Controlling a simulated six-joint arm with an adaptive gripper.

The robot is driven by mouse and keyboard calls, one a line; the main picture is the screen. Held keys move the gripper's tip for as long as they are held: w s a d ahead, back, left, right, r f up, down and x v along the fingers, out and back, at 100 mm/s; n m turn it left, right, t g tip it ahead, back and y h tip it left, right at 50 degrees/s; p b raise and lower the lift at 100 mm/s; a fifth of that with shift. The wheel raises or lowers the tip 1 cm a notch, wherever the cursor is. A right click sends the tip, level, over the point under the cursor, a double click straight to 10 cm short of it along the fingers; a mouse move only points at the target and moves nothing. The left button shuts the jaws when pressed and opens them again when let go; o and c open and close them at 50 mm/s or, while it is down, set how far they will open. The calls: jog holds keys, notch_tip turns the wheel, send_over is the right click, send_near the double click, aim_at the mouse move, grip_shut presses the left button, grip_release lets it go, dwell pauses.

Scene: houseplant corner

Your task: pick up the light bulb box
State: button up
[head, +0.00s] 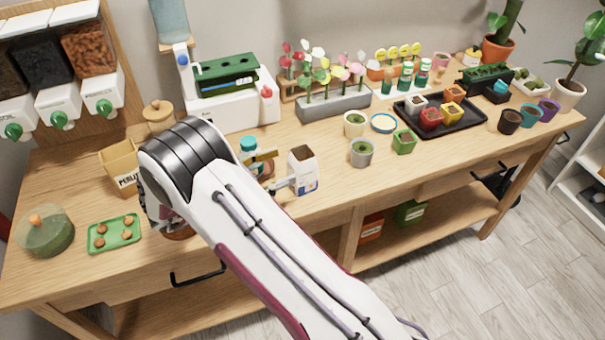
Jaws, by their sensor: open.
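A small upright box (305,178), white with a blue lower edge and a brown top, stands on the wooden table near its front edge. It is the best match for the light bulb box, but its print is too small to read. My gripper (284,168) is open just to the left of this box, its two fingers pointing right towards it. The finger nearer the front appears close to the box's left side; I cannot tell whether it touches. My arm hides part of the table to the left of the gripper.
A jar with a teal lid (249,144) stands right behind my gripper. Pots, including a grey one (361,153) and a green one (403,141), stand to the right of the box. A flower planter (335,103) is behind. The table front right of the box is clear.

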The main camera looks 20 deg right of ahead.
aim_at(303, 158)
jog(key=shift+w+d, duration=0.1)
jog(key=shift+d, duration=0.9)
jog(key=shift+d, duration=0.1)
jog(key=shift+w+d, duration=0.15)
jog(key=shift+d, duration=1.05)
jog(key=shift+w+d, duration=0.1)
jog(key=shift+d, duration=1.05)
jog(key=c, duration=1.2)
